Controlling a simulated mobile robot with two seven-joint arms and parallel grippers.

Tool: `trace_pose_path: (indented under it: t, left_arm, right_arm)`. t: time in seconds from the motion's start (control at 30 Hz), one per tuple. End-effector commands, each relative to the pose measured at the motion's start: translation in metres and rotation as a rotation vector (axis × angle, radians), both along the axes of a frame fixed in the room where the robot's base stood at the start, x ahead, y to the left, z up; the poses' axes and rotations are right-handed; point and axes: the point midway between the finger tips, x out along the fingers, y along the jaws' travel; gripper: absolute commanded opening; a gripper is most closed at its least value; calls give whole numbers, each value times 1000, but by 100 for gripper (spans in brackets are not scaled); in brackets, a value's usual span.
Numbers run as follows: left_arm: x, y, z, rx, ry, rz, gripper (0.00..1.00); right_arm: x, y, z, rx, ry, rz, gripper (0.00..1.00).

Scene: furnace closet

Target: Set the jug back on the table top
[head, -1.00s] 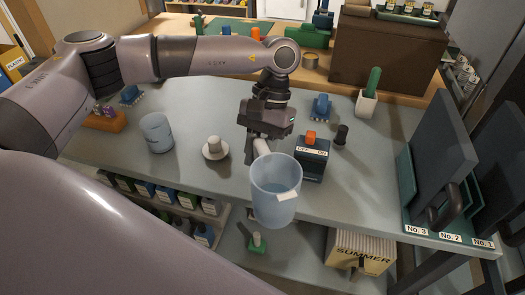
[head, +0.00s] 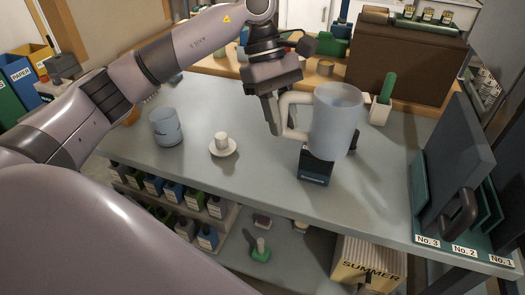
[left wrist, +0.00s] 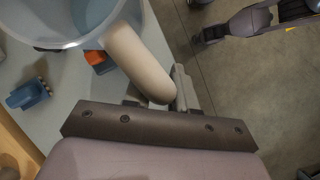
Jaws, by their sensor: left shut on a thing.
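The jug (head: 336,122) is a translucent pale blue cylinder with an off-white loop handle (head: 290,115). My left gripper (head: 275,122) is shut on the handle, on the left side of the jug in the head view. The jug looks roughly upright and raised above the grey table top (head: 255,190), in front of the dark switch box (head: 315,168) and hiding much of it. In the left wrist view the jug's rim (left wrist: 75,45) shows at top left, with the thick handle (left wrist: 140,62) running down to my fingers. My right gripper does not show clearly.
Dark upright panels (head: 455,165) occupy the right end. Table surface between the jug and the panels is bare.

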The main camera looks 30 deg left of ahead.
Motion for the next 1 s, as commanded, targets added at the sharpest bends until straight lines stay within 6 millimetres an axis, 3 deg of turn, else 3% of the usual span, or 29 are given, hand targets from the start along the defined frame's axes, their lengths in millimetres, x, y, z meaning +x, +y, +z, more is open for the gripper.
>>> trace_pose_path:
  t: [0.7,1.0]
  left_arm:
    - [11,70,52,-7,-5,1132,0]
    - [9,87,58,-6,-2,1343,0]
  right_arm:
    - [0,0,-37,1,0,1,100]
    - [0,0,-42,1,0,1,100]
